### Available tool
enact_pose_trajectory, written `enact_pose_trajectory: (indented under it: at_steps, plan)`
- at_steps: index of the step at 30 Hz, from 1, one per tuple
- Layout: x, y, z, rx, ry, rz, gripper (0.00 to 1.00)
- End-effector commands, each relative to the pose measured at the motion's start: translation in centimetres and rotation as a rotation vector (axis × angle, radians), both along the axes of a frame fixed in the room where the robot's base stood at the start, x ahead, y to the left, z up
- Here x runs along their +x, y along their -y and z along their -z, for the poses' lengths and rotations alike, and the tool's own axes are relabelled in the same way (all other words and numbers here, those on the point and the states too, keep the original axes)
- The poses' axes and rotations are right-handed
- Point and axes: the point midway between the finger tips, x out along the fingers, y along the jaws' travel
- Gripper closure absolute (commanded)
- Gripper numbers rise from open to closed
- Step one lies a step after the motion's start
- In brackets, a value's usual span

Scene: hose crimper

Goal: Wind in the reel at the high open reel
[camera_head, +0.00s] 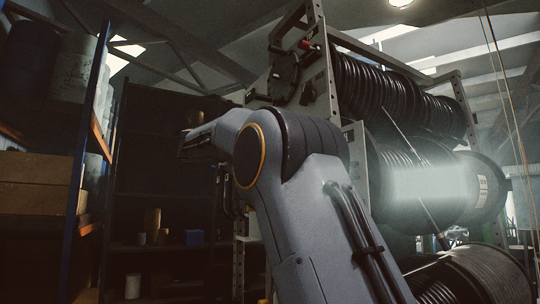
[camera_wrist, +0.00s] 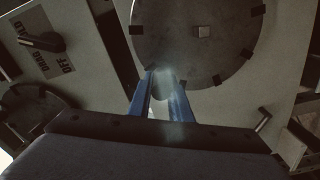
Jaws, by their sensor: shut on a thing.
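In the wrist view my gripper (camera_wrist: 163,78) has its two blue fingers closed about a pale, round-ended grip (camera_wrist: 162,88) at the lower rim of a dark disc (camera_wrist: 195,40). The disc has small dark blocks around its rim and a pale square near its middle. In the head view the high open reel (camera_head: 375,88), wound with black hose, sits at the top of the rack. A dark disc (camera_head: 285,72) is on the rack's end plate beside it. My arm fills the middle of the head view, and the fingers do not show there.
A switch (camera_wrist: 42,42) with a lettered plate is on the panel left of the disc in the wrist view. Another dark disc (camera_wrist: 30,108) is at the lower left. In the head view, further reels (camera_head: 475,270) sit below, and shelving with boxes (camera_head: 45,168) stands left.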

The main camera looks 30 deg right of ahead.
Motion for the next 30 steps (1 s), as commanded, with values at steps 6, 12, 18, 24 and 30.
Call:
enact_pose_trajectory:
  at_steps: [6,12,18,24,30]
  plan:
    - [0.46,0.59,1.47,0.011,-0.013,0.014,1.0]
    - [0.47,0.68,1.66,0.012,-0.014,0.019,1.0]
    - [0.42,0.67,1.68,0.012,-0.014,0.021,1.0]
    - [0.41,0.68,1.57,0.01,-0.013,0.02,0.65]
    - [0.28,0.76,1.19,0.008,-0.008,0.019,0.65]
